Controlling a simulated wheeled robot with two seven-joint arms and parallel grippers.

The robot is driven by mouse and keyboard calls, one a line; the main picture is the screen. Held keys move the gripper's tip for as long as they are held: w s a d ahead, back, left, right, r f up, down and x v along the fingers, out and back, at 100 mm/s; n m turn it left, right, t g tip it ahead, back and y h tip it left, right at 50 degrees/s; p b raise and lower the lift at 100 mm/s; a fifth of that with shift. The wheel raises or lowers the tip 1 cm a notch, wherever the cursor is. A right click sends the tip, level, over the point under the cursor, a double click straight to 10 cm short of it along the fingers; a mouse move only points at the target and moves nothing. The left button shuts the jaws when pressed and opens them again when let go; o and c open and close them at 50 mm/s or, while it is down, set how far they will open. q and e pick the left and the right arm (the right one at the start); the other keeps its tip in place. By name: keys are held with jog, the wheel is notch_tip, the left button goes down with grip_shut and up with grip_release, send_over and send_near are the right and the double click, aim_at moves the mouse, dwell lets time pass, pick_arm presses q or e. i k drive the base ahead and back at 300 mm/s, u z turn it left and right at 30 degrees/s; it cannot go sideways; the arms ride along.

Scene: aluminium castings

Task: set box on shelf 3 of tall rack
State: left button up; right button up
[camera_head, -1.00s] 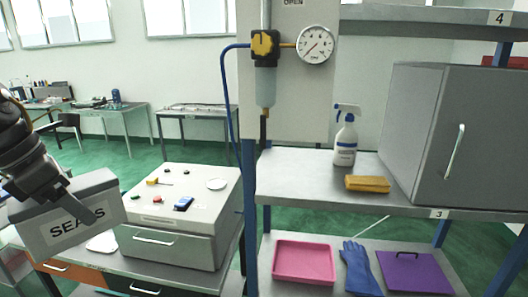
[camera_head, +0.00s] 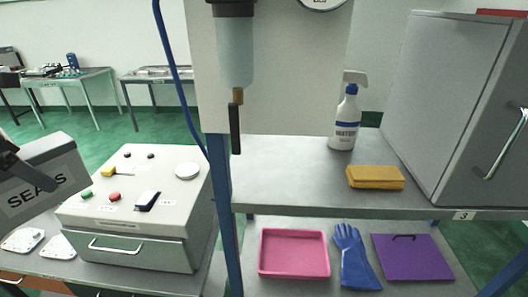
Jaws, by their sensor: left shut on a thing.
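A grey box (camera_head: 44,180) labelled "SEALS" is at the left edge of the head view, tilted and held up in the air. Part of the box is cut off by the picture edge. The tall rack's shelf 3 (camera_head: 290,181), marked by a "3" tag on its front edge, is to the right of the box and apart from it. My right gripper is not in view.
On shelf 3 stand a spray bottle (camera_head: 346,118), a yellow sponge or cloth (camera_head: 375,177) and a large grey cabinet (camera_head: 440,110). The shelf's left part is clear. A blue post (camera_head: 226,215) and control box (camera_head: 130,235) lie between.

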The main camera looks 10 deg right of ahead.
aim_at(286, 173)
jog(key=u, duration=1.7)
jog(key=i, duration=1.2)
jog(key=z, duration=4.5)
